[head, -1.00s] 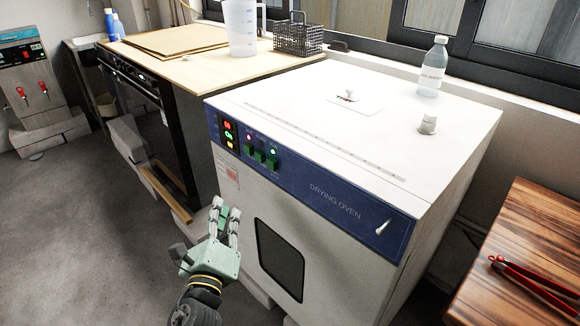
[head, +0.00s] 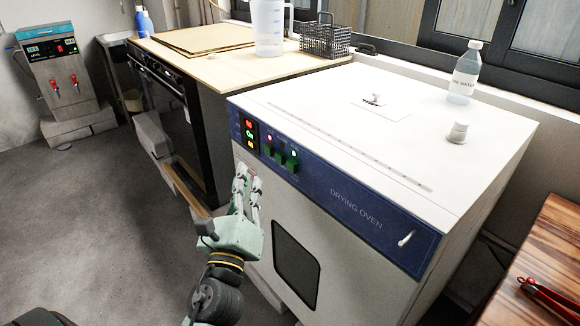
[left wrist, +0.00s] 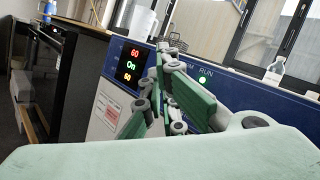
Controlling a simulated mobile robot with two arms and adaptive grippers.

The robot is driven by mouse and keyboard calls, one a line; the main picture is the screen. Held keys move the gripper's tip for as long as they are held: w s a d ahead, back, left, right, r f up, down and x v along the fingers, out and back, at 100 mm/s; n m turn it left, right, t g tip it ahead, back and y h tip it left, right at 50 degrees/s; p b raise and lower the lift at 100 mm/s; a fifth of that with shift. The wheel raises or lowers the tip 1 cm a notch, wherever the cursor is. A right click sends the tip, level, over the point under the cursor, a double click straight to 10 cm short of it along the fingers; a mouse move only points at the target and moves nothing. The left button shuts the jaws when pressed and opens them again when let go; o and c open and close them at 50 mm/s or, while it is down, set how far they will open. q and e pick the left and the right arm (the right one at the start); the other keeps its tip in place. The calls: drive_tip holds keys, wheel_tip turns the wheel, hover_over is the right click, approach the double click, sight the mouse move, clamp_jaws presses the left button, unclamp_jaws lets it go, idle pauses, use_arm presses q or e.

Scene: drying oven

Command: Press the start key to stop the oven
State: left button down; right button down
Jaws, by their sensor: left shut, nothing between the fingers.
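The white drying oven (head: 400,140) has a blue control panel (head: 340,203) along the top of its front. A lit display (head: 249,132) with red, green and yellow digits is at the panel's left end, beside green keys (head: 280,157) with small lamps above. The left wrist view shows the display (left wrist: 130,64) and a glowing green lamp by the word RUN (left wrist: 203,80). My left gripper (head: 248,178) is shut and empty, just in front of and below the keys. In the wrist view its fingers (left wrist: 165,92) hide part of the keys. My right gripper is not in view.
On the oven top stand a water bottle (head: 465,72), a small white-capped item (head: 457,132) and a paper with a small object (head: 381,105). A wooden table (head: 545,270) with red-handled tongs (head: 545,295) is at right. Open floor (head: 100,220) lies left.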

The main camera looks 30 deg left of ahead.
sight(292, 166)
use_arm(q)
drive_tip(key=w+d, duration=0.2)
drive_tip(key=w, duration=0.4)
drive_tip(key=shift+d, duration=0.3)
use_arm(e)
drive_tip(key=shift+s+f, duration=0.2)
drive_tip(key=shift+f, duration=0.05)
use_arm(q)
drive_tip(key=shift+w, duration=0.2)
idle(0.7)
drive_tip(key=shift+w+d, duration=0.15)
drive_tip(key=shift+w, duration=0.15)
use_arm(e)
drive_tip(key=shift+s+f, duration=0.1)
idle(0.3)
